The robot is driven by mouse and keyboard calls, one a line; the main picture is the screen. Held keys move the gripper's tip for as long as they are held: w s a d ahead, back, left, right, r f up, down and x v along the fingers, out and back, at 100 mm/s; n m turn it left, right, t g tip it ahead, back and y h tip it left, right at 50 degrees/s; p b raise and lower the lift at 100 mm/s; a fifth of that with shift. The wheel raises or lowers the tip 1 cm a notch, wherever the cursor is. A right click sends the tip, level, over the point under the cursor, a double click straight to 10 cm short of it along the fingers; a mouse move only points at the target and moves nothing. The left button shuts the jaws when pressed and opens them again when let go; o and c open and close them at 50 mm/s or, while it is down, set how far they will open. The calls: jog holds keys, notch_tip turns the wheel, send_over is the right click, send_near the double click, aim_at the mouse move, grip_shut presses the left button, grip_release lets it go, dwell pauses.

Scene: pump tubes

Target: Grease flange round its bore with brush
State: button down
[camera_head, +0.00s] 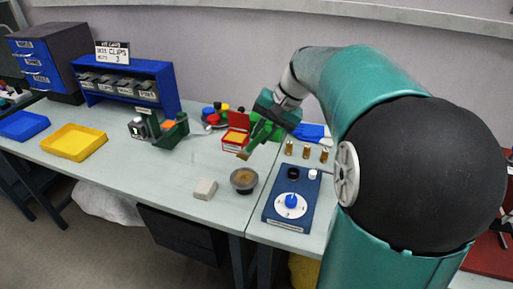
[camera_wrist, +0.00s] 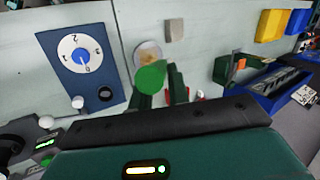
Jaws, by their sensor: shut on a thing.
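My gripper (camera_head: 262,130) is shut on the brush (camera_head: 244,154), which hangs tilted down to the left above the bench, its tan tip lowest. In the wrist view the round green end of the brush (camera_wrist: 150,78) shows between the dark green fingers of my gripper (camera_wrist: 158,90). A dark bowl with a brown filling (camera_head: 243,180) stands on the bench below the brush tip, apart from it in the head view. The bowl also shows beyond the green end in the wrist view (camera_wrist: 149,53). I cannot pick out the flange or its bore with certainty.
A pale block (camera_head: 205,189) lies left of the bowl. A blue dial panel (camera_head: 291,207) is at the right, with small brass pieces (camera_head: 306,152) behind it. An open red box (camera_head: 236,136) and a green fixture (camera_head: 172,133) stand farther back. The left-middle bench is clear.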

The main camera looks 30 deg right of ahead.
jog(key=w+d+r, duration=0.3)
jog(key=w, duration=0.2)
notch_tip(320, 180, down, 5)
jog(key=shift+w+a, duration=0.1)
jog(key=shift+a, duration=0.05)
dwell(0.5)
